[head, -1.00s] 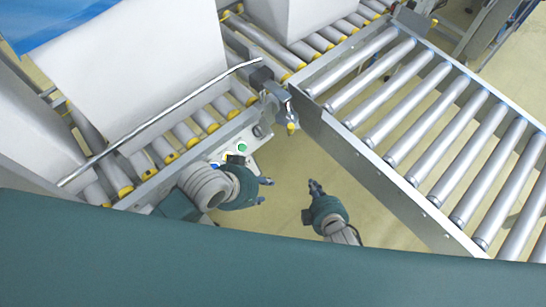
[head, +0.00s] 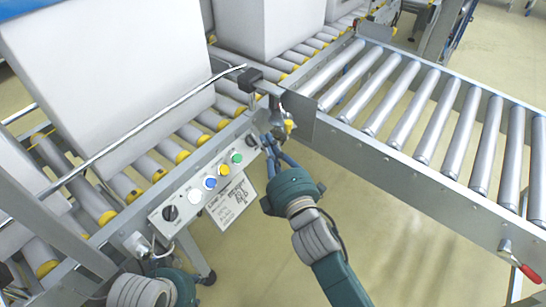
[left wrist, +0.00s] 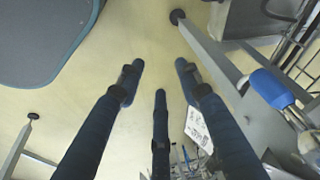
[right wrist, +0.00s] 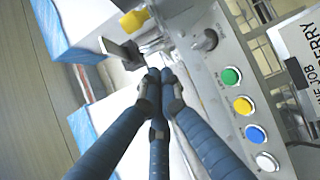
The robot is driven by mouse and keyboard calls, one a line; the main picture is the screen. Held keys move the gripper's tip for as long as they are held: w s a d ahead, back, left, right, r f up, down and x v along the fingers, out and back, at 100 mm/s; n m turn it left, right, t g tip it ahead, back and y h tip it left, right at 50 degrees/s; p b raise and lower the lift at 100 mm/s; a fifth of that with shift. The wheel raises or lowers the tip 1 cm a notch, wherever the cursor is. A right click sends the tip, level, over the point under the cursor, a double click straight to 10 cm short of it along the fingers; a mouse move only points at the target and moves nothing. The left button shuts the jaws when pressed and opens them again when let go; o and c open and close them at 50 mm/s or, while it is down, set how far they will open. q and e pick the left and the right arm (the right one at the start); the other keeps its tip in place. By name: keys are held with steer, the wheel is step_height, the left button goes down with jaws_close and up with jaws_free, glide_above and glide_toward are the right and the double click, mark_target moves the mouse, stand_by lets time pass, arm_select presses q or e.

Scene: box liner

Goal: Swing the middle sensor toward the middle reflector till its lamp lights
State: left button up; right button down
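The sensor assembly (head: 287,122), with a yellow tip, sits on a bracket at the conveyor corner in the head view. A dark block and yellow part (right wrist: 134,20) show near it in the right wrist view. My right gripper (head: 272,148) is just below the sensor. Its fingertips (right wrist: 160,78) are drawn together, with nothing clearly between them; contact with the sensor cannot be told. My left gripper (head: 175,286) is low at the left; its fingers (left wrist: 158,78) are apart and empty over the floor. I cannot make out the reflector or a lit lamp.
A control panel (head: 178,200) with coloured buttons lines the near conveyor edge. Large white boxes (head: 110,75) stand on rollers behind a metal guide rod (head: 150,120). A roller conveyor (head: 430,185) extends right. Open floor lies below it.

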arm_select(q)
steer(key=shift+s+r+b, duration=0.25)
steer(key=shift+r+b, duration=0.05)
steer(key=shift+r, duration=0.35)
arm_select(e)
steer(key=shift+w+d+f, duration=0.1)
steer(key=shift+w+d, duration=0.55)
steer(key=shift+w, duration=0.35)
steer(key=shift+w+d, duration=0.65)
steer(key=shift+w, duration=0.3)
arm_select(q)
steer(key=shift+r, duration=0.1)
steer(key=p+x, duration=0.1)
steer(key=x, duration=0.3)
steer(key=shift+s+d, duration=0.1)
arm_select(e)
steer(key=shift+w+d, duration=0.1)
steer(key=shift+d, duration=0.65)
arm_select(q)
steer(key=shift+p, duration=0.3)
